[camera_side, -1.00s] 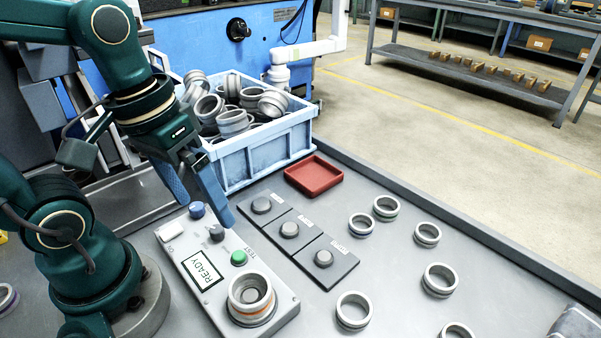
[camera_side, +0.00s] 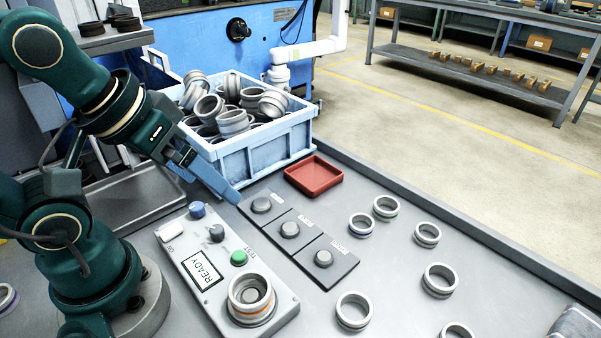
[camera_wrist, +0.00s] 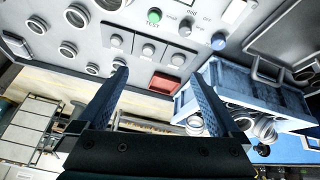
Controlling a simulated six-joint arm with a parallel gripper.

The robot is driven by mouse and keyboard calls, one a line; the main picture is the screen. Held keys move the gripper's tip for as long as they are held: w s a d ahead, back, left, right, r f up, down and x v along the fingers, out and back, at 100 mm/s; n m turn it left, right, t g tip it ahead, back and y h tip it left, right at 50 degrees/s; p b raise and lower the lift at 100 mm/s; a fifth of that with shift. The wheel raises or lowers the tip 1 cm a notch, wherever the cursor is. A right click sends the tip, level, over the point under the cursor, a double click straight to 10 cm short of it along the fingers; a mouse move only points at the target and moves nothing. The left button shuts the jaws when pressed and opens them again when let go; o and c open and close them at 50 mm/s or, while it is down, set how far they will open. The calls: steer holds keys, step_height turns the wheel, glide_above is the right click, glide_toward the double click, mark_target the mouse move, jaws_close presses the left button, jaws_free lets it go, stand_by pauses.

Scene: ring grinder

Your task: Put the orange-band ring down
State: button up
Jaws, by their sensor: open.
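The orange-band ring (camera_side: 250,301) sits on the round post of the grey tester box (camera_side: 205,244), whose screen reads READY. In the wrist view the tester's buttons show at the top, but the orange-band ring cannot be made out there. My gripper (camera_side: 232,195) is in the air above the table's left side, between the blue crate and the tester, well apart from the ring. In the wrist view my gripper (camera_wrist: 162,80) has its two blue fingers spread wide, with nothing held between them.
A dark plate with several round pegs (camera_side: 290,230) lies right of the tester. A red tray (camera_side: 314,177) and a light-blue crate full of rings (camera_side: 262,155) stand behind. Several loose rings, one with a green band (camera_side: 386,208), are spread over the table's right side.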

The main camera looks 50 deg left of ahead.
steer(key=n, duration=0.2)
steer(key=g, duration=0.4)
glide_above(252, 294)
steer(key=shift+n, duration=0.3)
steer(key=f, duration=0.5)
steer(key=shift+s+f, duration=0.25)
steer(key=shift+s+d+f+y, duration=0.2)
steer(key=shift+s+y, duration=0.05)
steer(key=shift+y, duration=0.05)
steer(key=shift+w+a+f, duration=0.1)
steer(key=shift+w+f, duration=0.1)
steer(key=shift+f, duration=1.05)
steer(key=shift+w+f, duration=0.15)
steer(key=shift+f, duration=1.05)
steer(key=shift+c, duration=0.3)
steer(key=c, duration=1.5)
jaws_close()
steer(key=shift+r, duration=0.15)
